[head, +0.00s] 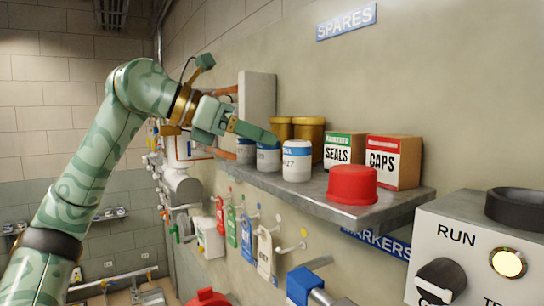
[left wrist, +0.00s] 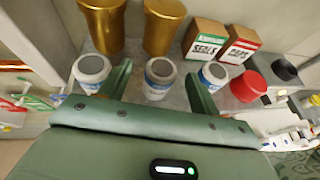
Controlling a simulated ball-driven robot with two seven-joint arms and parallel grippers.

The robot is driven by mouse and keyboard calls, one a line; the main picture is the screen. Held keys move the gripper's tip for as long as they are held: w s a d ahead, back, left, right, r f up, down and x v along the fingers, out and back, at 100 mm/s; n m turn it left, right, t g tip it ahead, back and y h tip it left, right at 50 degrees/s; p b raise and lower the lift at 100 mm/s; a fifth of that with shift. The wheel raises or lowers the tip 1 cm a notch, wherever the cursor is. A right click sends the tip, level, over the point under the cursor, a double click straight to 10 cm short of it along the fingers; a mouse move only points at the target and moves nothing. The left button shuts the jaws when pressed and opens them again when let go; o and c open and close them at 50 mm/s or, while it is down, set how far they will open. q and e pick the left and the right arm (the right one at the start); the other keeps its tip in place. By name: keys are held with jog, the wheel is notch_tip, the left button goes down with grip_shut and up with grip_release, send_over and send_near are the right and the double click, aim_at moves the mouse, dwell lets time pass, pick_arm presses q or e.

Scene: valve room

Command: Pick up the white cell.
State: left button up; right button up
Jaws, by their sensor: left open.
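Three white cells with blue bands and grey tops stand upright on the grey shelf (head: 325,207). In the head view, the right cell (head: 297,161) is nearest, the middle cell (head: 268,159) is beside it, and the left cell (head: 246,152) is partly hidden. My left gripper (head: 273,138) is open and reaches over the shelf by the cell tops. In the left wrist view, the middle cell (left wrist: 160,78) appears between the two open fingers, with the left cell (left wrist: 91,70) and the right cell (left wrist: 214,75) outside them. I see no finger gripping a cell.
Two gold canisters (head: 309,131) stand behind the cells. A SEALS box (head: 343,150), a CAPS box (head: 391,160) and a red cap (head: 352,185) stand to the right. Coloured tags (head: 246,235) hang below the shelf. A control box (head: 470,240) is at right.

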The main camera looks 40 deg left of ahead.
aim_at(277, 148)
pick_arm(q)
jog(key=x, duration=0.5)
jog(key=shift+w+d+f, duration=0.1)
jog(key=shift+d+f, duration=0.05)
jog(key=shift+f, duration=0.25)
jog(key=shift+s, duration=0.3)
jog(key=c, duration=0.9)
jog(key=shift+c, duration=0.9)
jog(key=shift+w, duration=0.1)
